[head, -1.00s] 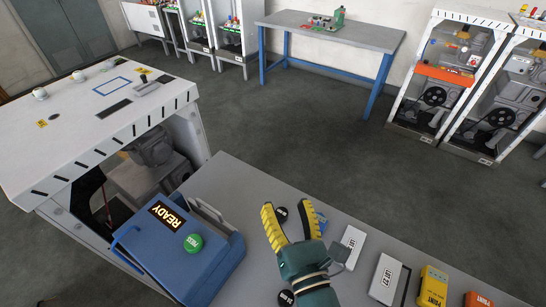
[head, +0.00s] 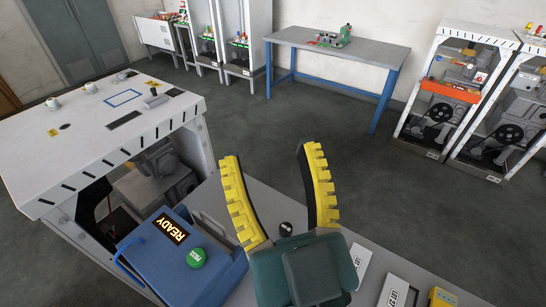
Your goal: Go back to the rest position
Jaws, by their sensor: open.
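My gripper (head: 278,172) is open and empty, with its two yellow-toothed fingers spread apart and pointing up the picture. It is raised above the grey table (head: 212,200) and looms large near the camera. Its green palm hides part of the table top.
A blue device (head: 215,265) with a READY display and a green button (head: 196,258) stands left of my gripper. White boxes (head: 395,292) and a yellow item (head: 440,298) lie at right. A white cabinet (head: 60,150) stands left. Open floor (head: 350,150) lies beyond.

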